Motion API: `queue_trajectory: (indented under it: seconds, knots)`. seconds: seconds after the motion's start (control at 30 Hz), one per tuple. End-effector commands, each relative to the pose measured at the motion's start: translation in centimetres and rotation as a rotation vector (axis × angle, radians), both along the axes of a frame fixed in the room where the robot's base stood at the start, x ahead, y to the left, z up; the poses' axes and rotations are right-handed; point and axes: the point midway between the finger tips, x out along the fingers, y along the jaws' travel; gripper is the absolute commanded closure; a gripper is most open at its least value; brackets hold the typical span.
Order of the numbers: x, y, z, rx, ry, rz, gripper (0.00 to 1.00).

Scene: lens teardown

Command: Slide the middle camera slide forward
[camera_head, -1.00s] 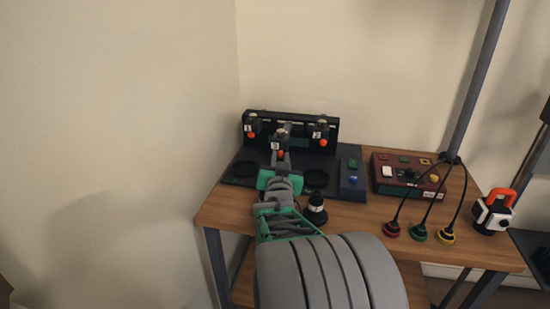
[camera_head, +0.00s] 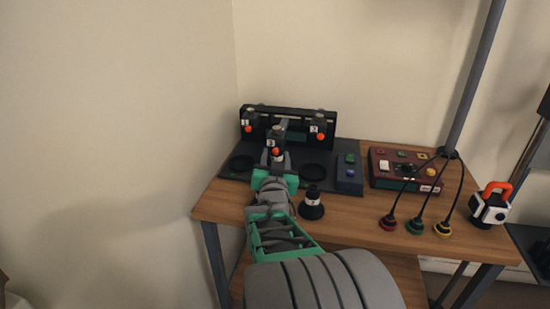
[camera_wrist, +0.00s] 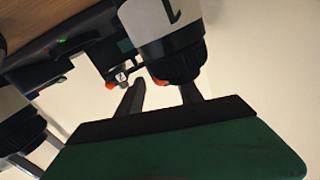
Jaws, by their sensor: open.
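The middle camera slide (camera_head: 277,138) is a dark block with a white number label and an orange knob. It stands out toward me from the black back panel, with a grey rail behind it. My gripper (camera_head: 273,159) is just in front of it and partly hides its lower part; I cannot tell whether they touch. In the wrist view, my gripper (camera_wrist: 161,91) has two grey fingers spread apart. A small numbered part (camera_wrist: 121,76) with an orange spot shows farther off.
Numbered slides stand at left (camera_head: 250,121) and right (camera_head: 318,123) on the panel. A blue-and-green button box (camera_head: 349,174) and a red control box (camera_head: 406,169) are farther right. A wall is at the left.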

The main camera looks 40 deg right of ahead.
Motion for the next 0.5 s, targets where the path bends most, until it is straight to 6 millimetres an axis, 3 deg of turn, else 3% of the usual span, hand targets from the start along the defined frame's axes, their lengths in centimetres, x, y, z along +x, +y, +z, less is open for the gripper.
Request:
queue_trajectory:
  seconds: [0.3, 0.5]
  knots:
    - [-3.9, 4.3, 0.2, -0.001, -0.002, 0.006, 0.57]
    - [-5.2, 5.4, 0.0, 0.0, 0.0, 0.002, 0.57]
